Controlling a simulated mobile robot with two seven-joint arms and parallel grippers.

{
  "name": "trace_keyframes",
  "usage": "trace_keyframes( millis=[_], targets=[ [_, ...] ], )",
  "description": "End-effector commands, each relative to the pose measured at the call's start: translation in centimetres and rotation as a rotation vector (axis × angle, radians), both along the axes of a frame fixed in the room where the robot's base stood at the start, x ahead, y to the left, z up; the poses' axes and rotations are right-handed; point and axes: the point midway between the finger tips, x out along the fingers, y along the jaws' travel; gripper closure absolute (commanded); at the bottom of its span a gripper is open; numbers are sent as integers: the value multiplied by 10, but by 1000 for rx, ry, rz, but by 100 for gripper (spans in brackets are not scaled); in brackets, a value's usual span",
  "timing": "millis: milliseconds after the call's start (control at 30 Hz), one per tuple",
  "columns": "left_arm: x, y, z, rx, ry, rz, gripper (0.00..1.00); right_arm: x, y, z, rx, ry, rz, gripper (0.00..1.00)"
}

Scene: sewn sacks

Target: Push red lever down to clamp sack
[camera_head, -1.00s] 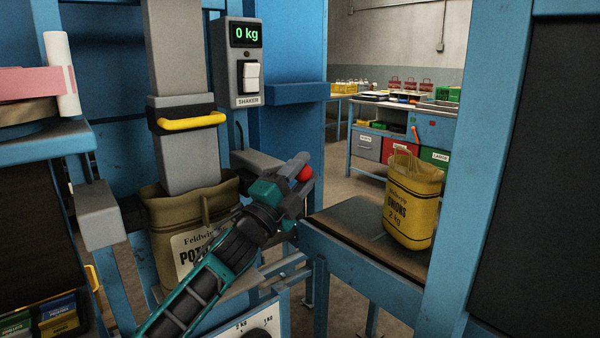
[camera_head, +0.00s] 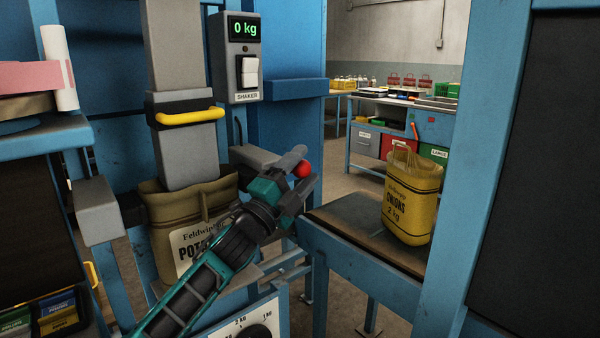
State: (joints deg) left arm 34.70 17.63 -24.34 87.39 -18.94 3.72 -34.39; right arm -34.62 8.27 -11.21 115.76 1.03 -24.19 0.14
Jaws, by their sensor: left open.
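The red lever knob (camera_head: 303,169) is a round red ball in front of the blue post, to the right of the sack spout. My left gripper (camera_head: 297,175) is open, with its grey fingers right around or beside the knob; I cannot tell whether they touch it. Most of the lever's arm is hidden, and a grey clamp part (camera_head: 256,158) shows behind the gripper. The brown potato sack (camera_head: 170,225) hangs upright with its mouth around the grey spout (camera_head: 188,155). My left forearm covers part of its label. My right gripper is not in view.
A yellow onion sack (camera_head: 412,205) stands on the dark-topped blue bench (camera_head: 350,222) at right. The shaker box (camera_head: 240,60) reads 0 kg. A yellow handle (camera_head: 190,118) crosses the spout. A blue post (camera_head: 490,170) stands at right.

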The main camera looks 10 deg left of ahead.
Motion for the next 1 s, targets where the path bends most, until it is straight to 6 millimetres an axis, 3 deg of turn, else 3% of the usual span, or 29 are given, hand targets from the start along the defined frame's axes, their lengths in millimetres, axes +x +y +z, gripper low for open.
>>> trace_keyframes(
  millis=[233,700,1000],
  targets=[
    [-14,8,-8,0,0,1,38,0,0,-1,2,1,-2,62],
    [-87,45,-47,1,3,1,38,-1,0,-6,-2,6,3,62],
    [-104,54,-54,0,1,0,38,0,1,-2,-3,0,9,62]
  ],
)
